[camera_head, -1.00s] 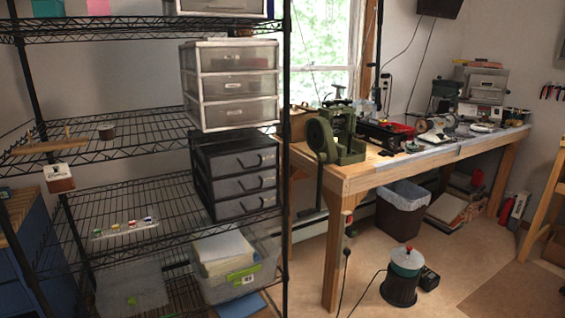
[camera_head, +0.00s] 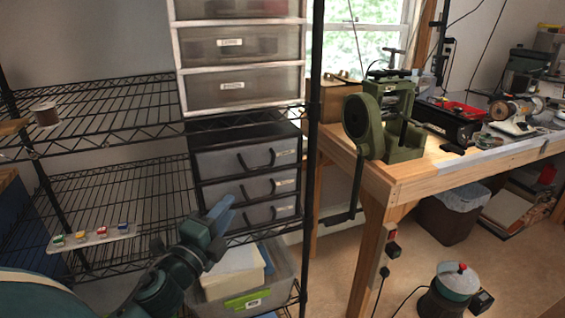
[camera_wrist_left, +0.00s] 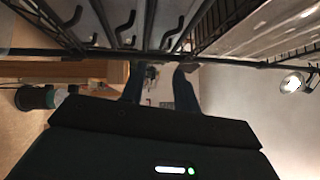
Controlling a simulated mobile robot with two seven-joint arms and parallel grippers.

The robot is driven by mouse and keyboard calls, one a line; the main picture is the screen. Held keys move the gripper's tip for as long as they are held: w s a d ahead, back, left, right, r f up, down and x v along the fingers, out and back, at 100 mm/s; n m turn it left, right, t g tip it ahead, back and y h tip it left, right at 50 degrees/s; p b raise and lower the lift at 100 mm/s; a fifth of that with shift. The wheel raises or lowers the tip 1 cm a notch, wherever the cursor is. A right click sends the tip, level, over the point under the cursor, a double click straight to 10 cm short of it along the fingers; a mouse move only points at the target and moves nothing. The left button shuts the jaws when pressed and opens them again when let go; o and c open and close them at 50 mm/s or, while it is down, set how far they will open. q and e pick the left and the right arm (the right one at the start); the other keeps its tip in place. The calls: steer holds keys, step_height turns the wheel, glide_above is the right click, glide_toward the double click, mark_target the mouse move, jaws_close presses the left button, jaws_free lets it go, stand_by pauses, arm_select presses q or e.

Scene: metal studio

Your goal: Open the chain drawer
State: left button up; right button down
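A black drawer unit (camera_head: 247,134) with three grey-fronted drawers and black bow handles stands on the middle shelf of the wire rack. Its handles (camera_wrist_left: 124,27) show along the top of the left wrist view. Above it is a white-framed unit (camera_head: 240,73) with clear drawers and small labels. I cannot read which drawer is the chain drawer. All visible drawers look closed. My left gripper (camera_head: 226,211) is just in front of the black unit's lower drawers, covering part of them. In the left wrist view its blue fingers (camera_wrist_left: 159,84) are apart and empty. My right gripper is not in view.
The black rack post (camera_head: 314,150) stands right of the drawers. A clear bin (camera_head: 280,275) with a green latch sits below. A wooden bench (camera_head: 400,180) with a green machine (camera_head: 385,125) is at right. A tray of small coloured items (camera_head: 95,238) lies on the left shelf.

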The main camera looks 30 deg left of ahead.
arm_select(q)
steer(key=w+r+p, duration=0.2)
steer(key=w, duration=1.1)
steer(key=shift+w+a+r, duration=0.2)
steer(key=shift+w+a, duration=0.05)
steer(key=shift+a, duration=0.15)
steer(key=shift+c, duration=0.4)
jaws_close()
